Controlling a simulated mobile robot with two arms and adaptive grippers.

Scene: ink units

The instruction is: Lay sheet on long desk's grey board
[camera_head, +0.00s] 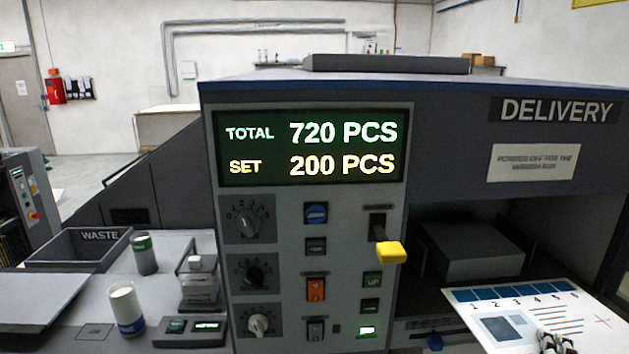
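The printed sheet (510,312) is white, with a row of numbered blue patches, a grey-blue block and dark lines. It shows at the lower right, in front of the delivery opening, and its near part is cut off by the frame. My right gripper (555,343) is at the bottom edge, with its fingertips over the sheet's lower part. The tips look close together, but I cannot tell whether they grip the sheet. My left gripper is not in view. I cannot make out the long desk's grey board for certain.
A press with a lit counter display (310,148) and a yellow-tipped lever (390,252) fills the middle. At left are a waste bin (80,250), two cans (126,308), a small scale (190,330) and a flat grey panel (35,300). A pale table (160,126) stands behind.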

